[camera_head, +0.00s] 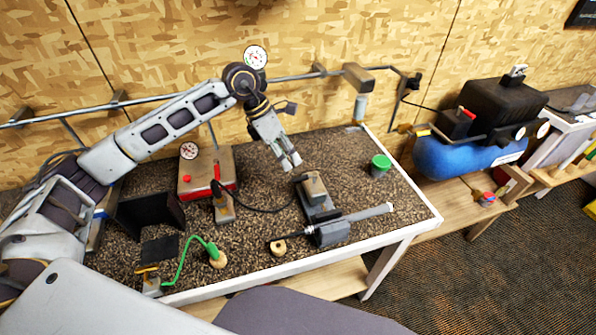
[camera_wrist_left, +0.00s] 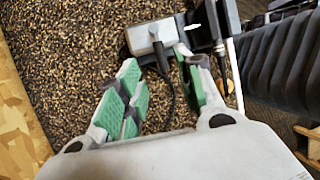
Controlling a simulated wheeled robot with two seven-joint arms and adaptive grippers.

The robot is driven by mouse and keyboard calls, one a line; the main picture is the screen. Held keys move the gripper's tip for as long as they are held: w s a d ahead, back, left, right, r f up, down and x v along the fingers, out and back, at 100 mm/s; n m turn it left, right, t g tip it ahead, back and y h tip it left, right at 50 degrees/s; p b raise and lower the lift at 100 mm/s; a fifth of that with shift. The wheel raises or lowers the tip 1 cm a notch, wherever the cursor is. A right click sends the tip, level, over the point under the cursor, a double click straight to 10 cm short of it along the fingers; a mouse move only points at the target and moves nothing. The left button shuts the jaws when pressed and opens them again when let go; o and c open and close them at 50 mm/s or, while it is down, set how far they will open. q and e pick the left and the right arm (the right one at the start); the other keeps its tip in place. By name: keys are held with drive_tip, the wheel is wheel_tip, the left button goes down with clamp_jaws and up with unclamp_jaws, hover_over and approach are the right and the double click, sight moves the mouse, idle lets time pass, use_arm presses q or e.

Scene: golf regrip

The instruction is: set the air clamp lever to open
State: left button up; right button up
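A grey clamp (camera_head: 325,229) with a brown-grey block on top stands on the speckled bench mat, and a hose runs to it. A grey rod (camera_head: 368,213) lies through it. I cannot tell which part is the air clamp lever. My left gripper (camera_head: 290,163) hangs above the mat, behind and left of the clamp. In the left wrist view its green-padded fingers (camera_wrist_left: 157,62) are apart and empty, near the clamp's silver block (camera_wrist_left: 150,36). My right gripper is not in view.
A green-lidded can (camera_head: 380,165) stands right of the clamp. A green hooked tool (camera_head: 192,245) and a black holder (camera_head: 149,213) are at the left. A blue compressor (camera_head: 465,157) stands beyond the bench's right end. A rail runs along the wall.

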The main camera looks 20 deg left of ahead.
sight(304, 180)
use_arm(q)
drive_tip(key=shift+p+x, duration=0.45)
drive_tip(key=shift+x, duration=3.15)
clamp_jaws()
